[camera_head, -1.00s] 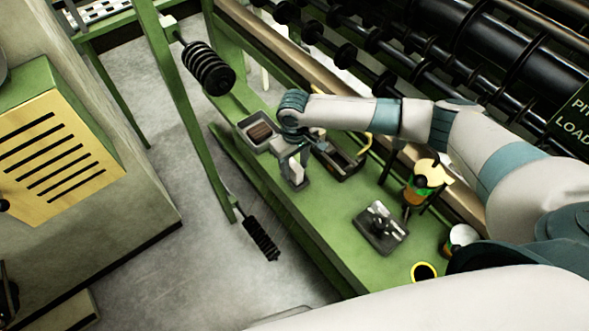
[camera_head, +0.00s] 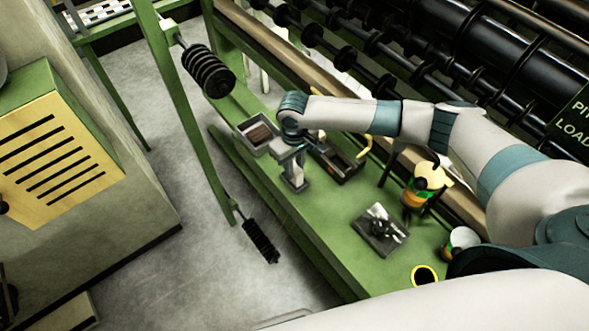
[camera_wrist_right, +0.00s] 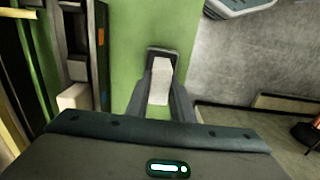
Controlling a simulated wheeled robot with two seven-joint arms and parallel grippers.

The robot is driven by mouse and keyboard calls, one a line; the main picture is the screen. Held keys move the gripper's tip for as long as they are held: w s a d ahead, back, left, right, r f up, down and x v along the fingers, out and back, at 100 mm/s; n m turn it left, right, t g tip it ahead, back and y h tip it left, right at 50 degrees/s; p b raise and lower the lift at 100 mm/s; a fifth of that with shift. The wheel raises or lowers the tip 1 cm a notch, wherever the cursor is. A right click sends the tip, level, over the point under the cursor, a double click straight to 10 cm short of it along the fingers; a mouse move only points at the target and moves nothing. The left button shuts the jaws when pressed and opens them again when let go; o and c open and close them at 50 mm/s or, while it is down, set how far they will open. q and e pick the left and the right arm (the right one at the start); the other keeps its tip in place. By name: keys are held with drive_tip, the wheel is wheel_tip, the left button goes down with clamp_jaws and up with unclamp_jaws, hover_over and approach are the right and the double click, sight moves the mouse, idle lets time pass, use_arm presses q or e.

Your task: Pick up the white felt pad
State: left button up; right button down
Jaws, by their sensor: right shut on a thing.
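The white felt pad (camera_wrist_right: 160,82) shows in the right wrist view as a pale strip between the two fingers of my right gripper (camera_wrist_right: 162,90). The fingers are shut on it, over the green bench. In the head view my right gripper (camera_head: 294,180) points down at the bench, between the grey tray and its front edge. There the pad is too small and covered to make out. I cannot tell whether the pad still touches the bench. My left gripper is in neither view.
The green bench (camera_head: 316,228) carries a grey tray with brown content (camera_head: 244,138), a dark open box (camera_head: 352,172), a grey plate with metal parts (camera_head: 381,230) and a yellow-ringed roll (camera_head: 424,276). Black rollers (camera_head: 420,60) run behind. A green post with a black spool (camera_head: 208,72) stands at left.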

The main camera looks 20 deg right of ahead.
sight(295, 167)
drive_tip(key=shift+r+b, duration=0.35)
drive_tip(key=shift+r, duration=0.3)
wheel_tip(295, 167, up, 2)
drive_tip(key=shift+r+b, duration=0.25)
drive_tip(key=shift+b, duration=0.3)
drive_tip(key=s+d+r+b, duration=0.2)
drive_tip(key=s+r, duration=0.5)
drive_tip(key=s, duration=0.4)
drive_tip(key=shift+s+d, duration=0.2)
drive_tip(key=shift+d, duration=0.05)
